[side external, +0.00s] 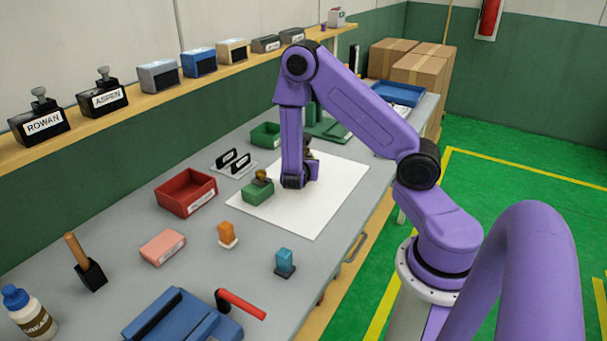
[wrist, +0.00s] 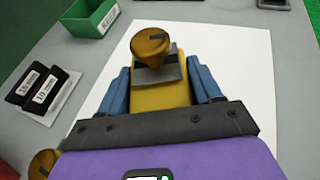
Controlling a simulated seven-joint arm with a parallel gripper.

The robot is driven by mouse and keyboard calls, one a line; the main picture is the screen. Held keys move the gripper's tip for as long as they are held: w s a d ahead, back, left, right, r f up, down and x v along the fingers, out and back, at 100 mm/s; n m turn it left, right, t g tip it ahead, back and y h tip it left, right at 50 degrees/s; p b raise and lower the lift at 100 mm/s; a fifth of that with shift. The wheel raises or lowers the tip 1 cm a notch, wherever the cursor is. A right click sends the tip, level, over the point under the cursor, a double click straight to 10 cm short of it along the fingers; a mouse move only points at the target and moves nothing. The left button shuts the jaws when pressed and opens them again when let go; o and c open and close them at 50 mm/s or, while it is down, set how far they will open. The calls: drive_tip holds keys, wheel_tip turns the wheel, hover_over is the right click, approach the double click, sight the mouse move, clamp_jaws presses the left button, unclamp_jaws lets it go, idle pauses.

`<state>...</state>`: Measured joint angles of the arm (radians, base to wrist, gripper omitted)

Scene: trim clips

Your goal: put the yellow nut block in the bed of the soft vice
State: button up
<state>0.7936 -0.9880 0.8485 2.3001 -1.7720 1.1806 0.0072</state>
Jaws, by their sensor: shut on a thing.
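The yellow nut block (wrist: 160,95) has an amber knob on a grey plate at its top. It sits between the two blue fingers of my gripper (wrist: 163,85), which is shut on it over the white sheet. I cannot tell whether it touches the sheet. In the side view my purple wrist (side external: 298,180) hides most of the fingers and the block. A blue vice-like fixture (side external: 185,318) with a red handle (side external: 240,304) stands at the near edge of the bench, cut off by the frame. Its bed is hard to make out.
A green block with an amber knob (side external: 258,190) sits on the white sheet (side external: 325,205), just left of my wrist. A red bin (side external: 186,192), pink block (side external: 162,247), orange block (side external: 227,233), teal block (side external: 285,262) and mallet (side external: 88,268) stand around the bench.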

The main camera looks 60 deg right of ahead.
drive_tip(key=shift+w+d+f, duration=0.1)
drive_tip(key=shift+f, duration=1.6)
drive_tip(key=shift+f, duration=0.1)
drive_tip(key=o, duration=1.3)
